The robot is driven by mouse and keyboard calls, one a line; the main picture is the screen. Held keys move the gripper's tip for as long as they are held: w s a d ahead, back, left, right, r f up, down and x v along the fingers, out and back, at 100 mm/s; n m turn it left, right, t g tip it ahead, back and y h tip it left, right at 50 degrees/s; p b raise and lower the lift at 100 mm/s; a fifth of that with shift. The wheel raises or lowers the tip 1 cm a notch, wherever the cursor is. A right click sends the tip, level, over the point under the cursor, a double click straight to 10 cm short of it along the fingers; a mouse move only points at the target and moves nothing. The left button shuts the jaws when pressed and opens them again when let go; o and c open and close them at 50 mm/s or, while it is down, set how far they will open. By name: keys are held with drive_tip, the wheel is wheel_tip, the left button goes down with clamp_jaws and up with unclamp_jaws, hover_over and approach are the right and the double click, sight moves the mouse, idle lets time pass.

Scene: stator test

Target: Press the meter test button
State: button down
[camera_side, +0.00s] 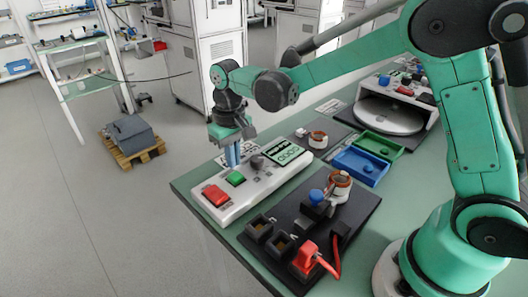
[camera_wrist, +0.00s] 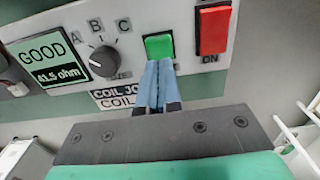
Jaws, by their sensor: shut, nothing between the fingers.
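The white meter (camera_side: 262,186) lies on the green bench in the side view. Its green button (camera_wrist: 159,46) sits between a red switch (camera_wrist: 213,30) marked ON and a black dial (camera_wrist: 104,61). The meter's screen (camera_wrist: 55,60) reads GOOD and 41.5 ohm. My gripper (camera_wrist: 158,66) is shut, with its blue fingers together and empty. In the wrist view the fingertips overlap the lower edge of the green button; I cannot tell whether they touch it. In the side view my gripper (camera_side: 232,163) points down over the meter, close to the green button (camera_side: 236,178).
A black fixture (camera_side: 352,215) beside the meter carries a copper-wound stator (camera_side: 339,184), a blue knob (camera_side: 316,196) and a red connector (camera_side: 304,256) with a cable. A blue tray (camera_side: 344,161) and a green tray (camera_side: 378,139) lie farther back. The bench edge is left of the meter.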

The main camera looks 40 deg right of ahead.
wheel_tip(320, 180, up, 10)
idle(0.3)
drive_tip(key=shift+r, duration=0.1)
idle(0.3)
wheel_tip(320, 180, up, 8)
hover_over(235, 175)
idle(0.4)
